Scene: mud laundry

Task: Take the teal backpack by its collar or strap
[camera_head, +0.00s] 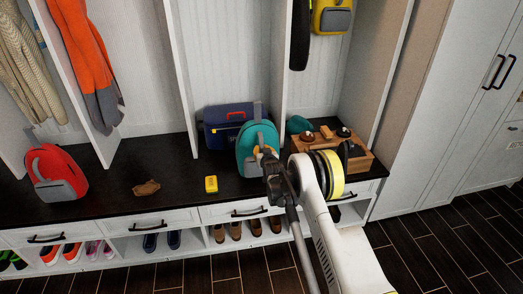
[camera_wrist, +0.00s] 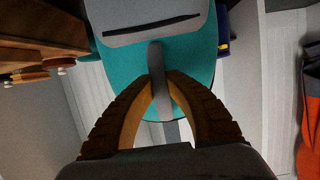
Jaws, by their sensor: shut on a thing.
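The teal backpack (camera_head: 250,146) stands upright on the dark bench top in the head view, with a grey strap showing at its top. My gripper (camera_head: 266,152) is in front of it and hides part of its right side. In the wrist view the teal backpack (camera_wrist: 205,55) fills the top middle, with a grey front pocket. Its grey strap (camera_wrist: 157,60) runs down between the two fingers of my gripper (camera_wrist: 161,80), which are shut on it. The hold on the strap's far side is hidden.
A blue box-like bag (camera_head: 225,122) stands close behind and left of the backpack. A wooden crate (camera_head: 358,160) is to the right, partly behind my arm. Cubby dividers (camera_head: 285,75) rise behind.

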